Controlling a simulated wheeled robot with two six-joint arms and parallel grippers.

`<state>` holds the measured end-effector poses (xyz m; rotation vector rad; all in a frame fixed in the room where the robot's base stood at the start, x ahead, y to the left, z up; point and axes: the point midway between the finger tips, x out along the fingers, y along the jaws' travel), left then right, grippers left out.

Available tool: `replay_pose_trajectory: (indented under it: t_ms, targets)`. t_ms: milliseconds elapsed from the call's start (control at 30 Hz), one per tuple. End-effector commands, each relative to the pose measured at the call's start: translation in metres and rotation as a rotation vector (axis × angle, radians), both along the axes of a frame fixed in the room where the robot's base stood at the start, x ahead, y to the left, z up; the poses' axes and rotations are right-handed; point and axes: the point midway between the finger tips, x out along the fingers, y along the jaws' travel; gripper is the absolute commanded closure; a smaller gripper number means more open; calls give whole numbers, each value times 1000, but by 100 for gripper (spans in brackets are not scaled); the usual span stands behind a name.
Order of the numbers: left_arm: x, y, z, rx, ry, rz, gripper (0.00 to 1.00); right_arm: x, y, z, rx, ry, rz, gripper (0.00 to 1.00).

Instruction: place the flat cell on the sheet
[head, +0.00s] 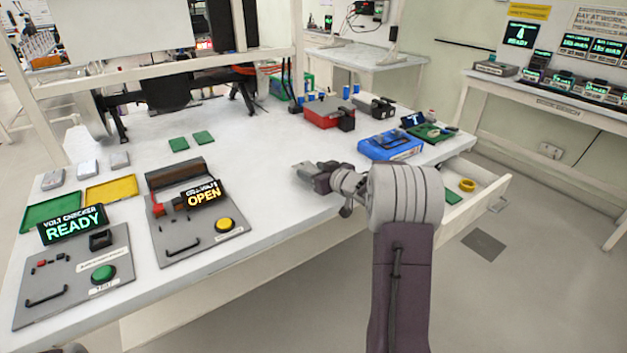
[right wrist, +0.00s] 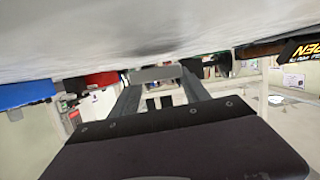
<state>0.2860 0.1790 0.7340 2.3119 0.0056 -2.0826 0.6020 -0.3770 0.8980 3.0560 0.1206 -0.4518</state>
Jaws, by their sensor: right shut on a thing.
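My right gripper (head: 312,175) is at the front edge of the white workbench, right of the box with the OPEN display. It is shut on a flat grey piece, which looks like the flat cell (head: 301,170). The cell also shows between the fingers in the right wrist view (right wrist: 158,74). Small green squares (head: 179,145) (head: 204,137) lie flat on the bench to the left; I cannot tell whether one is the sheet. A green tray (head: 40,216) and a yellow tray (head: 110,190) lie at the far left. My left gripper is out of view.
The volt checker (head: 75,275) reads READY; the other box (head: 195,225) reads OPEN. Grey blocks (head: 87,170) stand behind the trays. A blue case (head: 390,146) and a red box (head: 325,116) stand right and behind. An open drawer (head: 480,205) juts out right. The bench middle (head: 245,160) is clear.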

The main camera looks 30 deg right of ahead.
Motion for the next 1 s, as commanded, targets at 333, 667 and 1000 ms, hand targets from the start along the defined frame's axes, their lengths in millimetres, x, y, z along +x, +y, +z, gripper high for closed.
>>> replay_pose_trajectory:
  t_ms: [333, 667, 1000]
  targets:
    - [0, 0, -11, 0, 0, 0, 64, 0, 0, -19, -1, 0, 0, 100]
    - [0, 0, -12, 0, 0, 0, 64, 0, 0, -21, 0, 1, 0, 24]
    - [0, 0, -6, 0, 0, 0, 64, -16, -3, -11, -1, 1, -2, 24]
